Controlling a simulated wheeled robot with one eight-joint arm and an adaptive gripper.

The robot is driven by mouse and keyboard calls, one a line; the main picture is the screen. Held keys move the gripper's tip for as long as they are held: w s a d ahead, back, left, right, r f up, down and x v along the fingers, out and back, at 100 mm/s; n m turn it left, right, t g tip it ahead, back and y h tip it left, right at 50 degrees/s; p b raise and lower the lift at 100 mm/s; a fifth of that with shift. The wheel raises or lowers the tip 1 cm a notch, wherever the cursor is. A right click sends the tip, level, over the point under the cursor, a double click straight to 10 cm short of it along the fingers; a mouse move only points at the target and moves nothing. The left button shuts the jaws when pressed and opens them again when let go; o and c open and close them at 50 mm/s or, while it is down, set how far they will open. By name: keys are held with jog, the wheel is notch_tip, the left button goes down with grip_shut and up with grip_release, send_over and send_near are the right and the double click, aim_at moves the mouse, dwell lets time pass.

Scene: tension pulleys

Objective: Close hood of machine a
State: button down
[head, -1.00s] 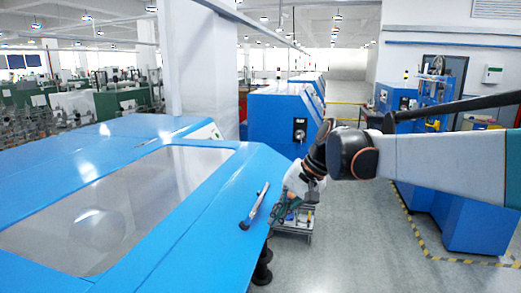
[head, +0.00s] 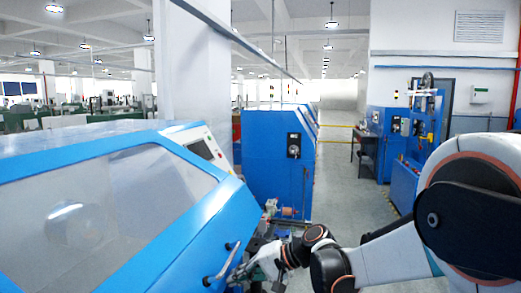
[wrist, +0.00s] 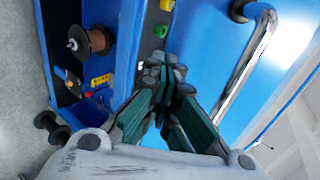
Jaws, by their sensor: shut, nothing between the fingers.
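The blue hood (head: 190,240) with its large clear window (head: 100,205) fills the left of the head view. Its slanted blue face also shows in the wrist view (wrist: 205,60). A bar handle (head: 222,264) is on the hood's lower right part; in the wrist view the metal handle (wrist: 247,72) is right of the fingers. My gripper (head: 242,273) is just right of the handle in the head view. In the wrist view my gripper (wrist: 165,80) is shut and empty, apart from the handle. I cannot tell how far the hood is open.
The wrist view shows a control strip with coloured buttons (wrist: 162,30) and a spool (wrist: 95,42) left of the fingers. A control panel (head: 203,149) sits at the hood's far end. Another blue machine (head: 275,155) stands behind. Open floor (head: 340,205) lies to the right.

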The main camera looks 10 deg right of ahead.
jog(key=w+a+f+b, duration=0.3)
jog(key=a+f, duration=0.5)
jog(key=w+a+f+y+b, duration=0.1)
jog(key=w+a+f+b, duration=0.2)
jog(key=a+f, duration=0.5)
jog(key=w+a+f+y+b, duration=0.1)
jog(key=w+a+f+b, duration=0.2)
jog(key=a+f+b, duration=0.2)
jog(key=a+f, duration=0.3)
jog(key=shift+a+t, duration=0.3)
jog(key=shift+t, duration=0.1)
jog(key=shift+a+r, duration=0.1)
jog(key=shift+a, duration=0.05)
